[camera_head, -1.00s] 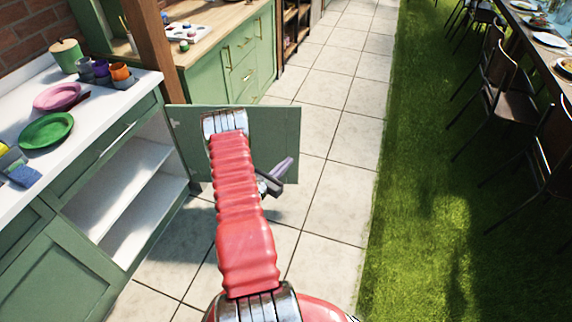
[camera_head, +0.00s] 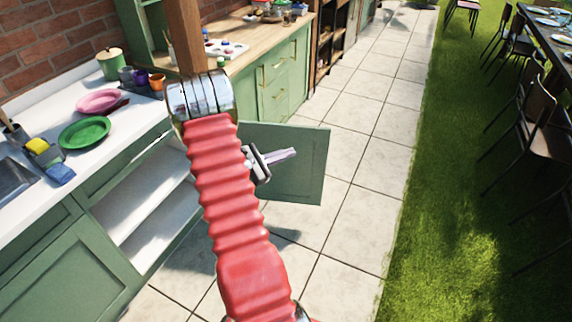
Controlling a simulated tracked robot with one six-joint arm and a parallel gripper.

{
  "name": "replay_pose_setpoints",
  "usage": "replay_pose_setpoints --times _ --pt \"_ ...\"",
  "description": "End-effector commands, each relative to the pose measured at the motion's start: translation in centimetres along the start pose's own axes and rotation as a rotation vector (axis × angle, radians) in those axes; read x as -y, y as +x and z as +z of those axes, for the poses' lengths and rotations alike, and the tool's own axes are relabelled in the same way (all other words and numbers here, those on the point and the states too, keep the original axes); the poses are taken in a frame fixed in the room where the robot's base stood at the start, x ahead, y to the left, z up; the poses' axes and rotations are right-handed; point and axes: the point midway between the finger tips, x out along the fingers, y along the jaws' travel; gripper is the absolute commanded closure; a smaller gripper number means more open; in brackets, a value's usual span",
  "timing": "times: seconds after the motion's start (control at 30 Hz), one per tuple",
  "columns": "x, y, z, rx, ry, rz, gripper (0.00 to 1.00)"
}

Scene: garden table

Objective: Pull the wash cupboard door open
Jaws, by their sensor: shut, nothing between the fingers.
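The green wash cupboard door (camera_head: 303,172) stands swung wide open, out over the paving. The cupboard's white shelves (camera_head: 150,205) show behind my red arm and look empty. My gripper (camera_head: 280,156) is in front of the door's inner face, its pale fingers together and pointing right. I cannot tell whether the fingers touch the door. The door's handle is hidden. My arm covers the door's hinge side and part of the cupboard opening.
The white counter (camera_head: 35,165) holds a green plate (camera_head: 84,132), a pink plate (camera_head: 100,100), cups and a sponge. A wooden post (camera_head: 187,40) rises behind my arm. Paving (camera_head: 345,230) is clear right of the door; grass (camera_head: 450,200) and chairs (camera_head: 537,120) lie beyond.

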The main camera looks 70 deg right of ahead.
Motion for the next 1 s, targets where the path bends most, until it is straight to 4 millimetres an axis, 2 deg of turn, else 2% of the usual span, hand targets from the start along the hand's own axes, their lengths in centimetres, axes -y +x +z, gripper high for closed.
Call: replay_pose_setpoints --times 0.03,0.2,0.47,0.77,1.0 --pt "-0.5 -1.4 1.2 -0.017 0.033 -0.011 1.0" --pt "-0.7 -5.3 4.0 -0.081 0.13 -0.065 1.0" --pt "0.0 -11.8 7.5 -0.207 0.274 -0.145 1.0" --pt "1.9 -19.4 10.7 -0.392 0.43 -0.238 1.0" --pt "4.2 -25.6 12.6 -0.566 0.538 -0.312 1.0"
